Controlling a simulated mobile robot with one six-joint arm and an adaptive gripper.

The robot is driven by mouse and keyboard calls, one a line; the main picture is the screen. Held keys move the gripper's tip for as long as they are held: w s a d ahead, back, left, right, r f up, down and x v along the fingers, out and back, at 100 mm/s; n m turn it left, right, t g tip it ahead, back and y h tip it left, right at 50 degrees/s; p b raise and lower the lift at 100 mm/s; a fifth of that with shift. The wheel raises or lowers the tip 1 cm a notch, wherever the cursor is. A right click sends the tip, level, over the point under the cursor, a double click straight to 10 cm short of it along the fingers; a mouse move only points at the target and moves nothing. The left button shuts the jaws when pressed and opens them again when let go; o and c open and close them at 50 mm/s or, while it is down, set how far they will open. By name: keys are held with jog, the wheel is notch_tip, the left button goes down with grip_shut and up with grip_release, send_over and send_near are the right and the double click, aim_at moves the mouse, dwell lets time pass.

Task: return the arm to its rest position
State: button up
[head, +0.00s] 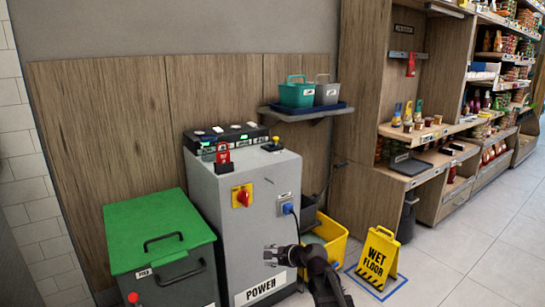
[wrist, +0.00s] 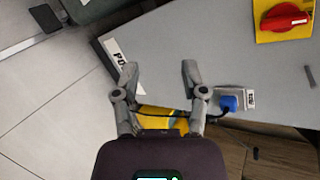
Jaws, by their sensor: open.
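My gripper (head: 281,255) is at the bottom middle of the head view, in front of the lower part of the grey power cabinet (head: 262,196). In the wrist view my gripper (wrist: 158,78) has its two fingers spread apart with nothing between them. The cabinet's grey face (wrist: 205,45) lies beyond the fingertips there. I cannot tell the exact gap between the fingers and the cabinet.
A red rotary switch (head: 242,196) and a blue plug (head: 287,208) are on the cabinet. A green-lidded bin (head: 155,225) stands left. A yellow bucket (head: 330,238) and wet floor sign (head: 377,257) stand right. Tiled floor at the right (head: 480,240) is clear.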

jog(key=s+d+f+n+g+h, duration=0.45)
jog(key=s+d+n, duration=0.25)
jog(key=s+d, duration=0.25)
jog(key=s+d+f+n+g+h, duration=0.3)
jog(key=s+d+f+n+h, duration=0.3)
jog(key=s+d, duration=0.4)
notch_tip(320, 180, up, 39)
jog(key=a+p, duration=0.1)
jog(key=p, duration=3.7)
jog(key=shift+s+a+f+n+y, duration=0.15)
jog(key=shift+s+a+n+y, duration=0.15)
jog(key=shift+s+y, duration=0.15)
